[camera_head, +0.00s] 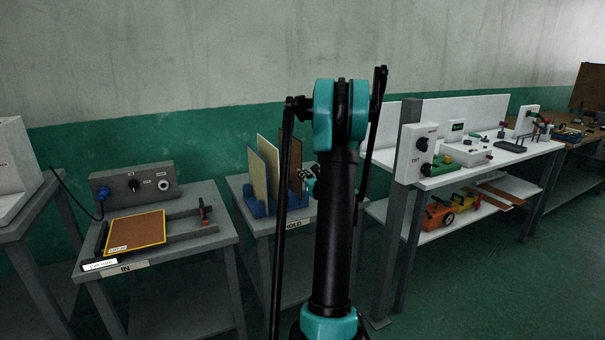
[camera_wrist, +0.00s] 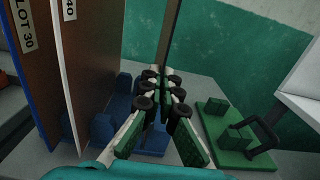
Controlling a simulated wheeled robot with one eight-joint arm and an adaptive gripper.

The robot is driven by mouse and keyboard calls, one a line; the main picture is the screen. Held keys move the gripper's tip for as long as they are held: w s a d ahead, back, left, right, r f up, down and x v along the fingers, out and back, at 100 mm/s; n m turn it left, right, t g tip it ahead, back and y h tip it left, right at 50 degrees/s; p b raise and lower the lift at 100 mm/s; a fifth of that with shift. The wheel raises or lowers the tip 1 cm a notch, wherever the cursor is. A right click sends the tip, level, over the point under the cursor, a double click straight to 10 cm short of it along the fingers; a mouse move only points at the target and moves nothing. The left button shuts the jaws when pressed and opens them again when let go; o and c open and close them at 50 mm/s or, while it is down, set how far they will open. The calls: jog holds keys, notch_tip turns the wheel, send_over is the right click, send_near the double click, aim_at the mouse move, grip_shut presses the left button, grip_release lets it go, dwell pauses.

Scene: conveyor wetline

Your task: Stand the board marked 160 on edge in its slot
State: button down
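A brown board (camera_head: 294,160) stands upright at the right end of the blue rack (camera_head: 259,208) on the HOLD table. In the wrist view this board (camera_wrist: 164,30) is seen nearly edge-on, and no number shows on it. My gripper (camera_wrist: 163,76) has its fingertips close together on either side of its near edge and looks shut on it. In the head view my gripper (camera_head: 306,173) is beside the board, partly behind my arm. The board's lower edge is hidden, so I cannot tell how it sits in its slot.
Two other boards stand left in the rack: one labelled LOT 30 (camera_wrist: 35,70) and one ending in 40 (camera_wrist: 85,60). A green plate with a black handle (camera_wrist: 240,140) is close on the right. A yellow-edged board (camera_head: 136,231) lies on the IN table (camera_head: 205,236).

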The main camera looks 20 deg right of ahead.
jog(key=shift+f, duration=1.7)
jog(key=c, duration=1.9)
grip_release()
jog(key=shift+c, duration=0.2)
jog(key=shift+s, duration=2.25)
jog(key=o, duration=0.5)
jog(key=shift+o, duration=0.2)
